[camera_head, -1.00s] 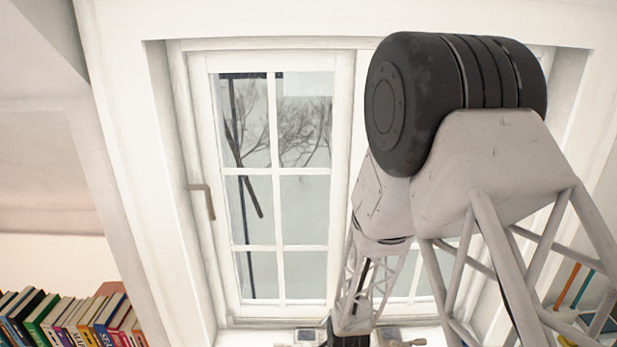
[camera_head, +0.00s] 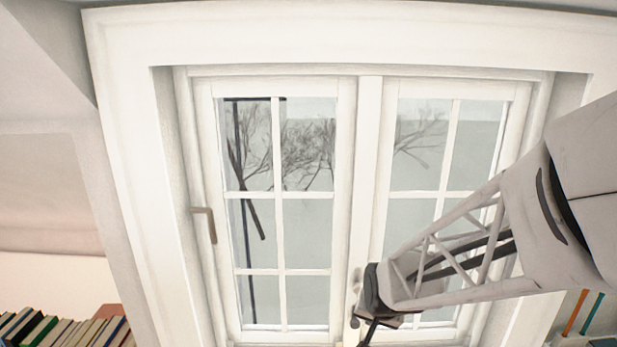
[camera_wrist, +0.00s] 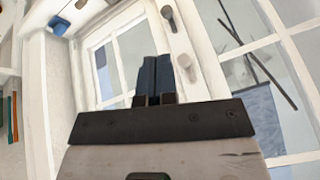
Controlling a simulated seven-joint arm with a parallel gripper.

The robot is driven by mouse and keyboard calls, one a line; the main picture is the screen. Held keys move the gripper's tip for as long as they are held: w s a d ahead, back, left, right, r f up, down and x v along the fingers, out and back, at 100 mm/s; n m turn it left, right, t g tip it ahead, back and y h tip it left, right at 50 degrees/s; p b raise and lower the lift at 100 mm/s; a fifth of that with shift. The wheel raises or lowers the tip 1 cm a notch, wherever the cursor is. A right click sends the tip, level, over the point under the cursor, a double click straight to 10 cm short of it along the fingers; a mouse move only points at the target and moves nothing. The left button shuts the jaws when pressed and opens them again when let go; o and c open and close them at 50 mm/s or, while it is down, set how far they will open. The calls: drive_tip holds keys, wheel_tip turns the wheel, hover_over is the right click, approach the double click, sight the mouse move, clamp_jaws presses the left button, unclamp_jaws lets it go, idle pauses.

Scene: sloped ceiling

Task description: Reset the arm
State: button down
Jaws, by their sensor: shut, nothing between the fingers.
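My gripper (camera_wrist: 155,78) shows in the wrist view with its two dark fingers side by side, shut and empty. Behind the fingertips are the white window frame and a metal window handle (camera_wrist: 171,18). In the head view my arm reaches in from the right edge, in front of the right window pane. Its dark wrist end is near the window's middle post, low in the picture. The fingers are hard to make out there.
A white double window (camera_head: 370,190) fills the middle, with a handle (camera_head: 205,222) on its left side. A row of books (camera_head: 62,330) stands at the lower left. Orange and teal upright items (camera_head: 583,313) are at the lower right. Space before the left pane is clear.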

drive_tip(key=s+d+r+n+g, duration=0.1)
drive_tip(key=s+d+r, duration=0.1)
drive_tip(key=s+r, duration=0.5)
drive_tip(key=s+d+r+n+g, duration=0.2)
drive_tip(key=s+r, duration=0.5)
drive_tip(key=s, duration=0.7)
drive_tip(key=shift+s+h, duration=0.25)
drive_tip(key=shift+h, duration=0.05)
drive_tip(key=shift+d+r, duration=0.1)
